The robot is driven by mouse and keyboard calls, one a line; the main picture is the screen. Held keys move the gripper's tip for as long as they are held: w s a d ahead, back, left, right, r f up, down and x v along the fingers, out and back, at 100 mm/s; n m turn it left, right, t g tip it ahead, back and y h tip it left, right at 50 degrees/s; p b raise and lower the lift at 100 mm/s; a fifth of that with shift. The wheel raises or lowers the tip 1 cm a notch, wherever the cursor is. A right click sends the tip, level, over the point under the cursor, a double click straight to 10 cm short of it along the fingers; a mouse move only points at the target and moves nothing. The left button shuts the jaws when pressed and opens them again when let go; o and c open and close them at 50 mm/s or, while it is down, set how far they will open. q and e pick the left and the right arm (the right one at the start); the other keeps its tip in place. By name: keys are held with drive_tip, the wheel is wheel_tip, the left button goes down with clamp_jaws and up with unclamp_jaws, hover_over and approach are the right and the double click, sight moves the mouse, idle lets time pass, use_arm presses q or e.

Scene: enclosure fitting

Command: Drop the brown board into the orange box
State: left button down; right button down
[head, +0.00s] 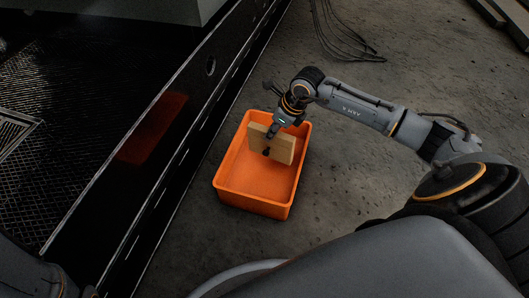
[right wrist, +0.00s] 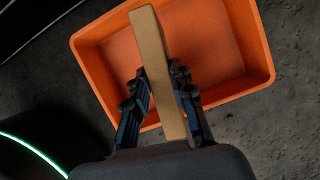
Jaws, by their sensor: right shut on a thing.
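The brown board (head: 284,149) is a flat, light-brown piece held on edge by my right gripper (head: 270,142). The right wrist view shows the board (right wrist: 157,75) edge-on between the two dark fingers of the right gripper (right wrist: 160,85), which are shut on it. The orange box (head: 252,195) is an open, empty-looking tray on the floor. In the head view the board overlaps the far part of the box opening; how high it is above the box floor is hard to tell. The box rim (right wrist: 266,75) also shows around the board in the right wrist view. No left gripper fingers are visible.
A dark platform with a raised edge (head: 190,110) runs along the left of the box. Bare concrete floor (head: 350,190) lies right of the box. Cables (head: 340,40) lie on the floor at the back, and beams (head: 497,12) at the top right.

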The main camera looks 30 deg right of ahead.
drive_tip(key=c, duration=1.1)
unclamp_jaws()
drive_tip(key=shift+o, duration=0.2)
drive_tip(key=v, duration=1.2)
drive_tip(key=shift+w, duration=0.1)
